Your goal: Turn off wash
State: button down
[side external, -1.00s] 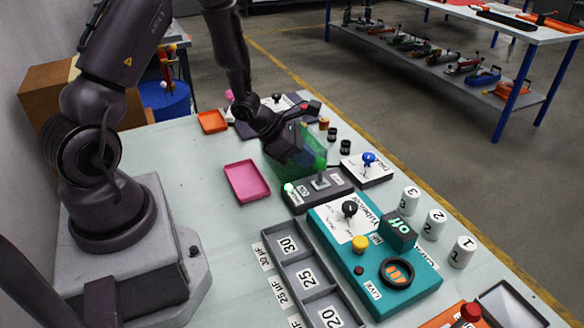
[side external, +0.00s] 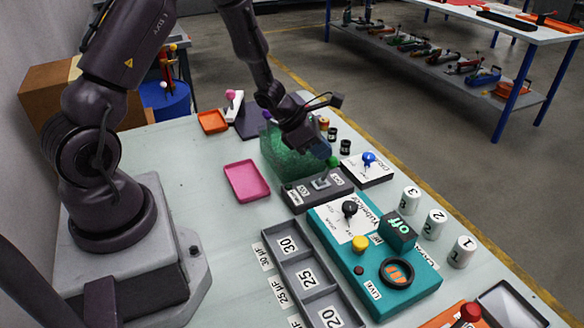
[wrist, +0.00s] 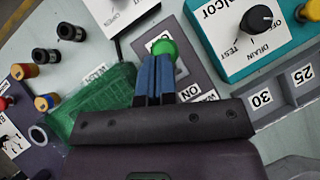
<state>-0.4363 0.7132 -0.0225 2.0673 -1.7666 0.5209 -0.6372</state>
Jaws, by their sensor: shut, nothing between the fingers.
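The wash control is a dark grey panel (side external: 300,201) with a slotted plate (side external: 322,181) and white labels, one reading "ON" in the wrist view. A green ball knob (side external: 332,162) is at its far right end. The knob also shows in the wrist view (wrist: 164,48), at the tips of my blue fingers. My gripper (side external: 324,151) is shut and empty, just above or against the knob; contact is unclear. The small lamp (side external: 288,187) at the panel's left end looks dark. A green translucent tank (side external: 283,160) stands behind the panel.
A teal console (side external: 385,288) is in front, with a DRAIN dial (wrist: 259,20). A white panel with a blue knob (side external: 368,159) lies to the right. A pink tray (side external: 247,181) lies left. Small black cylinders (side external: 345,147) stand beyond the tank.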

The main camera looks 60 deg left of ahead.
jog(key=shift+s, duration=0.1)
dwell(0.3)
jog(key=shift+s+a+r, duration=0.2)
jog(key=shift+s, duration=0.05)
jog(key=w+r+v, duration=0.1)
jog(key=v, duration=1.1)
jog(key=shift+w+a, duration=0.2)
jog(key=shift+a, duration=0.05)
jog(key=shift+r, duration=0.1)
